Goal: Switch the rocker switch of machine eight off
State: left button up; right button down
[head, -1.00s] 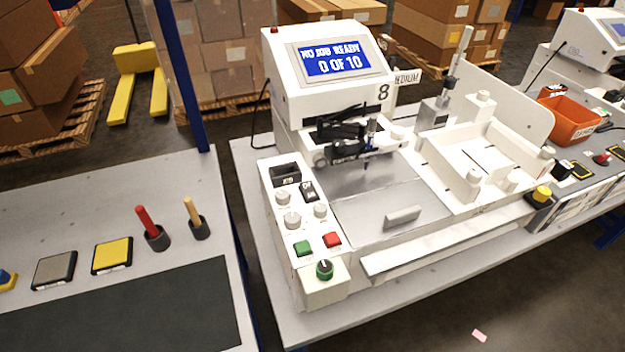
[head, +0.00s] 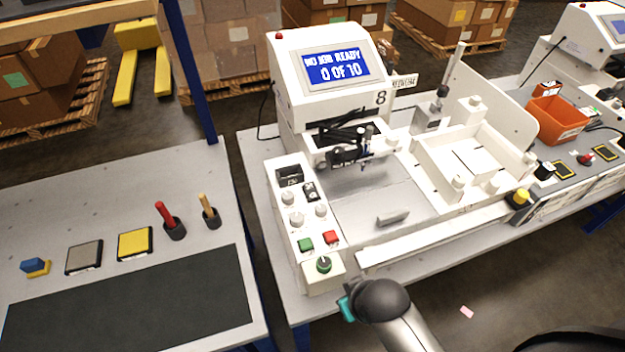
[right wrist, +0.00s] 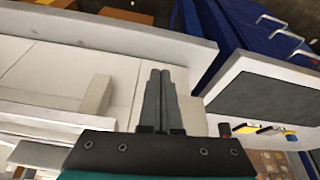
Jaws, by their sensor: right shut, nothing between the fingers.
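Machine eight (head: 325,75) is a white pen plotter with the number 8 on its side and a lit screen reading "NO JOB READY 0 OF 10". A small black rocker switch (head: 310,191) sits on its left control panel, beside a dark recessed box (head: 289,175). I cannot tell which way the rocker is tipped. My right arm comes in at the bottom of the head view, in front of the panel and well short of the switch. In the right wrist view my right gripper (right wrist: 160,72) has its fingers together, empty. My left gripper is not in view.
A side table (head: 90,190) stands left, across a gap. An orange bin (head: 558,120) is at right.

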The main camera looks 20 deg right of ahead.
jog(key=shift+t, duration=0.4)
jog(key=r, duration=0.3)
jog(key=r+p, duration=0.1)
jog(key=r, duration=0.2)
jog(key=w+r, duration=0.1)
jog(key=r, duration=0.3)
jog(key=shift+d+p, duration=0.1)
jog(key=shift+p, duration=0.3)
jog(key=w+r+m+t+p, duration=0.1)
jog(key=w+r+t, duration=0.4)
jog(key=w+r, duration=0.5)
jog(key=w, duration=0.3)
jog(key=shift+w+a+t, duration=0.2)
jog(key=shift+w+t, duration=0.05)
jog(key=shift+t, duration=0.15)
jog(key=b, duration=0.1)
send_over(312, 194)
jog(key=s, duration=0.1)
notch_tip(312, 194, down, 6)
jog(key=shift+d+r, duration=0.1)
jog(key=shift+r, duration=0.05)
jog(key=shift+w+f, duration=0.15)
jog(key=shift+f, duration=0.45)
jog(key=shift+w+f, duration=0.15)
jog(key=shift+f, duration=0.4)
jog(key=shift+w+f, duration=0.15)
jog(key=shift+f, duration=0.75)
